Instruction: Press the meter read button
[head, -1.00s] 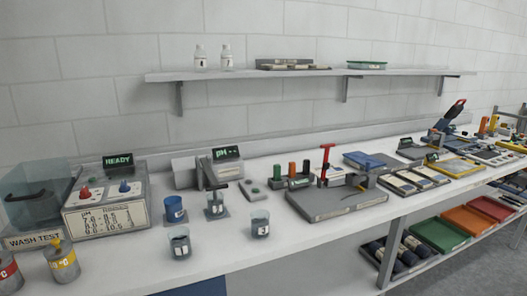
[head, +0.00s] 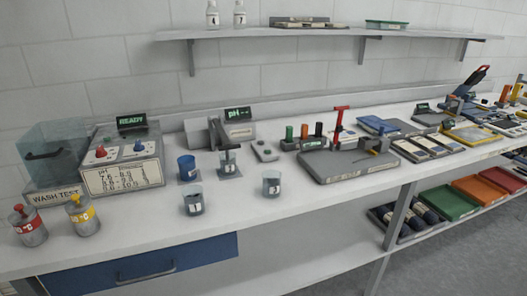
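The pH meter (head: 240,131) stands toward the back of the bench, left of centre, with a dark display (head: 238,114) reading "PH" and dashes in green. A pale label runs along its front. A small grey pad (head: 266,150) with small round features on top lies just right of the meter. I cannot tell for sure which feature is the read button. A beaker (head: 228,164) stands in front of the meter with a dark probe-like part at it. Neither of my grippers shows in the head view.
A blue cup (head: 187,168) and two numbered beakers (head: 193,200) (head: 271,184) stand in front of the meter. The wash test unit (head: 122,168), displaying "READY", is at left, with two capped bottles (head: 83,215) near it. A grey board (head: 348,165) lies right. The front bench strip is clear.

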